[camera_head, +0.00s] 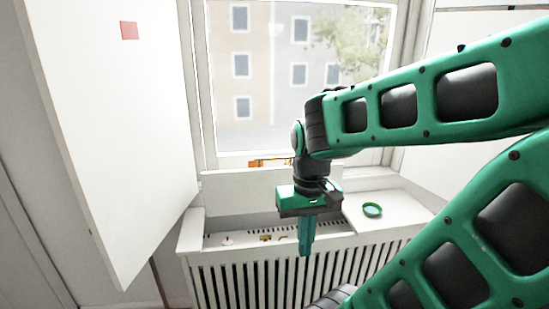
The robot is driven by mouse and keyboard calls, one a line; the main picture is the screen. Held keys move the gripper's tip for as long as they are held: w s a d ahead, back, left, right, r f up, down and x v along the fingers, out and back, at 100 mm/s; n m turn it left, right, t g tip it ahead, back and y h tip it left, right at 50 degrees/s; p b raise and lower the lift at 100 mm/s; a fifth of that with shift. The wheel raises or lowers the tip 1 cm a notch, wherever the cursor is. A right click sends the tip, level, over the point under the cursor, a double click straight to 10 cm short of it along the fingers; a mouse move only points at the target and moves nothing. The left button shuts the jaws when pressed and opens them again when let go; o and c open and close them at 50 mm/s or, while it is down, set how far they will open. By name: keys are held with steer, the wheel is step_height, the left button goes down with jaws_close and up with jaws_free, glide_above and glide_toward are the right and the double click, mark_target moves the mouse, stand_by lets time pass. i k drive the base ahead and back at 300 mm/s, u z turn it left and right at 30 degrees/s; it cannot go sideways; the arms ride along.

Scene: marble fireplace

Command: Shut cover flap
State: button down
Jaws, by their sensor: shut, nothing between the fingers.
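A white radiator cover (262,270) with a slatted front stands below the window. A white flap (243,190) appears to stand raised at the back of its top, just under the window; its right part is hidden behind my arm. In front of it the top is open, showing a recess (262,236) with small objects and a perforated strip. My gripper (306,252) is shut and empty, pointing down. It overlaps the front edge of the radiator cover in the picture; I cannot tell whether it touches.
A green ring-shaped dish (372,210) sits on the flat right part (395,212) of the cover top. A large white panel (115,130) with a red square (129,30) stands at the left. The window (260,80) is behind. My arm fills the right side.

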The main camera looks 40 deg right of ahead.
mark_target(242, 191)
steer(key=z, duration=0.35)
steer(key=i, duration=0.95)
steer(key=u, duration=0.25)
